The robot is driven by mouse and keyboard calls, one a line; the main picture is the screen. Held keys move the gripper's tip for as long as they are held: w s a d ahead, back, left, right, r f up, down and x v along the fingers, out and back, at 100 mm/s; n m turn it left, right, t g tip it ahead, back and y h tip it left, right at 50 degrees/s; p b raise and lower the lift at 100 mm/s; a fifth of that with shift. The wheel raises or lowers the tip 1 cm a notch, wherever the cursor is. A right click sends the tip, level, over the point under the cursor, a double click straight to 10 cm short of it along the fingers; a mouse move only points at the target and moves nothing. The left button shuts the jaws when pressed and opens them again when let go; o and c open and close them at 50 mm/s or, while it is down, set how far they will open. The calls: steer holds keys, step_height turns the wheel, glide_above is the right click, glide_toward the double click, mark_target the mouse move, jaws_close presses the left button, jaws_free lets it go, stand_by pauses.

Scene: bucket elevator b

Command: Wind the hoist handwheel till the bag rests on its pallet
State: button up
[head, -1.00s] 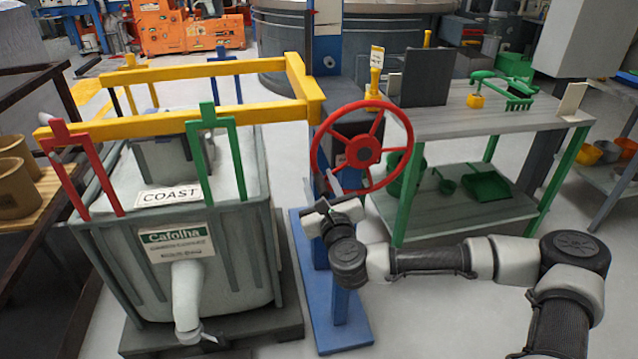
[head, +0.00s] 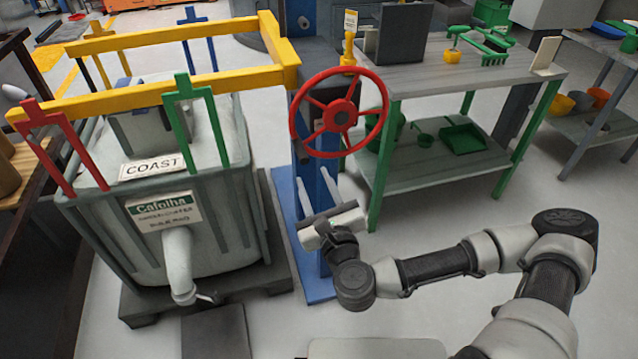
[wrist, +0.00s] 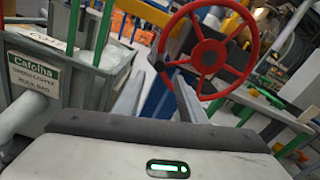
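The red handwheel (head: 341,115) is mounted on the blue hoist column at the centre; it also shows in the wrist view (wrist: 209,57). My gripper (head: 316,188) is open and empty, below and in front of the wheel, its two fingers pointing up toward it. In the wrist view the fingers (wrist: 157,97) are apart, below and left of the wheel's hub, with no clear contact. The grey-white bag (head: 222,190), labelled COAST and Cafolha, hangs by red, green and blue loops under the yellow frame (head: 150,90). The dark pallet (head: 262,286) is beneath; any gap is unclear.
A green-legged bench (head: 450,180) with tools stands right of the wheel. The bag's spout (head: 178,265) sticks out in front. The blue base plate (head: 318,288) of the hoist lies on the floor. Open floor is at front right.

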steer(key=shift+p+v, duration=1.65)
steer(key=shift+v, duration=0.45)
steer(key=shift+a, duration=0.1)
